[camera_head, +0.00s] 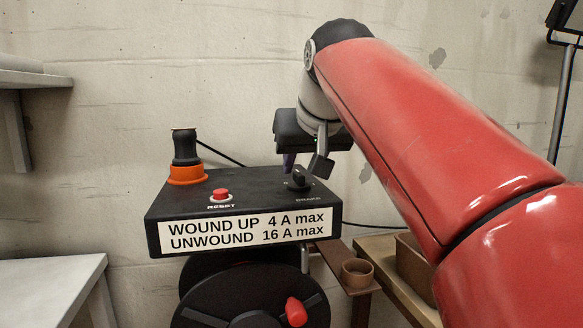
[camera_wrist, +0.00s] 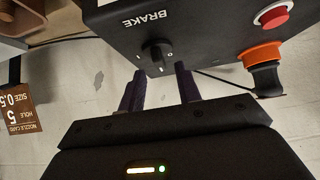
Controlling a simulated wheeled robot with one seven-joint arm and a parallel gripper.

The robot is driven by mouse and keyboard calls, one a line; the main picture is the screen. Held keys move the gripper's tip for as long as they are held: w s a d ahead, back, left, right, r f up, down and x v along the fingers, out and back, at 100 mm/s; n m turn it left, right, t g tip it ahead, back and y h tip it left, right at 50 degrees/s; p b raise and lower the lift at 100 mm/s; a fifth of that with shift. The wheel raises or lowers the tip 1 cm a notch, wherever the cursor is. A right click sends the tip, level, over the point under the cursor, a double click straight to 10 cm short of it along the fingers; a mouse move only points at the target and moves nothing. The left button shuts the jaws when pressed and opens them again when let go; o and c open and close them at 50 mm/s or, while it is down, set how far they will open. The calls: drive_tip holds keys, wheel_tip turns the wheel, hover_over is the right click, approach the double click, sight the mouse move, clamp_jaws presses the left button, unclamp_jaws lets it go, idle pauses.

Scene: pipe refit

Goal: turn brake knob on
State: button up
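The brake knob (camera_head: 298,181) is a small black rotary knob on the right of the top face of a black reel box (camera_head: 250,185). In the wrist view the knob (camera_wrist: 156,55) stands by the upside-down BRAKE label, with an O mark on its right. I cannot tell surely which mark it points to. My gripper (camera_head: 305,164) is above the knob, fingers pointing down. In the wrist view its two dark purple fingers (camera_wrist: 160,72) are apart with nothing between them; the knob lies just beyond the tips, between their lines. Touch is not visible.
A red RESET button (camera_head: 221,194) and an orange-and-black plug (camera_head: 186,160) stand on the box, left of the knob. A cable reel (camera_head: 250,290) with a red handle (camera_head: 296,312) hangs below. A brown cup (camera_head: 357,272) and shelf are at lower right. The wall is behind.

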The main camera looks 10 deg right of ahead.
drive_tip(key=shift+x, duration=1.25)
clamp_jaws()
